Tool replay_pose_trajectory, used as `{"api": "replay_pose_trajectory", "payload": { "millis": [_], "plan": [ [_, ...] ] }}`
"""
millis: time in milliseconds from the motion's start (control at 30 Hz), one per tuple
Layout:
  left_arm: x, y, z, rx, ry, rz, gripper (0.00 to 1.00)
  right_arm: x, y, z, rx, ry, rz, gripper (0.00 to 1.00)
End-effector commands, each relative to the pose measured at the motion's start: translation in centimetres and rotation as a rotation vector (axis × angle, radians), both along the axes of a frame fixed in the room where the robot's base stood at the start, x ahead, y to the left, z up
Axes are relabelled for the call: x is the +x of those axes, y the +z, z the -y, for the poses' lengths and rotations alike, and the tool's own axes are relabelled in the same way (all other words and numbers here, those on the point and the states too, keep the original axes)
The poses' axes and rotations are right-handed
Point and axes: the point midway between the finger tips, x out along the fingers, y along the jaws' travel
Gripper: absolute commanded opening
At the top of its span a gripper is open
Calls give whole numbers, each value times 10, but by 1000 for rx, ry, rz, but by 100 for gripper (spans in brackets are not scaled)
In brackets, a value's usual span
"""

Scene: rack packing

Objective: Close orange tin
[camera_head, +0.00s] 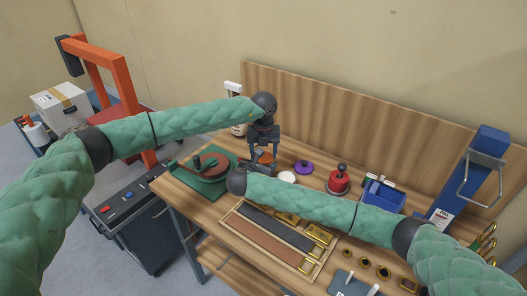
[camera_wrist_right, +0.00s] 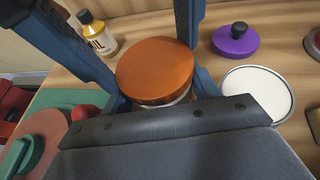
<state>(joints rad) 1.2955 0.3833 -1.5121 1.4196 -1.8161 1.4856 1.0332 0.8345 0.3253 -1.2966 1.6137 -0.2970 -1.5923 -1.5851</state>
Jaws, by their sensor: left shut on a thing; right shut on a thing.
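The orange tin (camera_head: 265,157) stands on the wooden bench, below my left wrist in the head view. In the right wrist view its round orange lid (camera_wrist_right: 155,70) lies on top, with a thin strip of pale tin body showing under its near edge. My left gripper (camera_head: 263,149) reaches down from above, its blue fingers on either side of the lid, shut on it. My right gripper (camera_head: 258,165) comes in low from the near side and is shut on the tin body; its fingertips are mostly hidden under the lid.
A green stand (camera_head: 203,172) is at left, a red pot (camera_head: 338,181) at right, a wooden tray (camera_head: 238,230) in front.

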Motion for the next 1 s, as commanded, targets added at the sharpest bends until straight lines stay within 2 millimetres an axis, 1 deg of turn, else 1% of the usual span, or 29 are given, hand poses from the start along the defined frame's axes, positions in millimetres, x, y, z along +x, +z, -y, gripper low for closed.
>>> {"api": "replay_pose_trajectory", "payload": {
  "millis": [467, 500, 567, 600, 1000],
  "plan": [
    [0, -9, 0, 0, 0, -1, 40, 0, 0, 0, 0, 0, 0, 19],
    [-1, -9, 0, 0, 0, -1, 69, 0, 0, 0, 0, 1, 0, 0],
    [-1, -10, 0, 1, 0, -2, 81, 0, 0, 0, 0, 1, 0, 0],
    [-1, -10, -1, 2, 0, -2, 83, 0, 0, 0, 1, 1, 1, 0],
    [0, -13, -5, 7, 4, -4, 83, 1, 1, 2, 1, -4, 2, 0]
  ]
}}
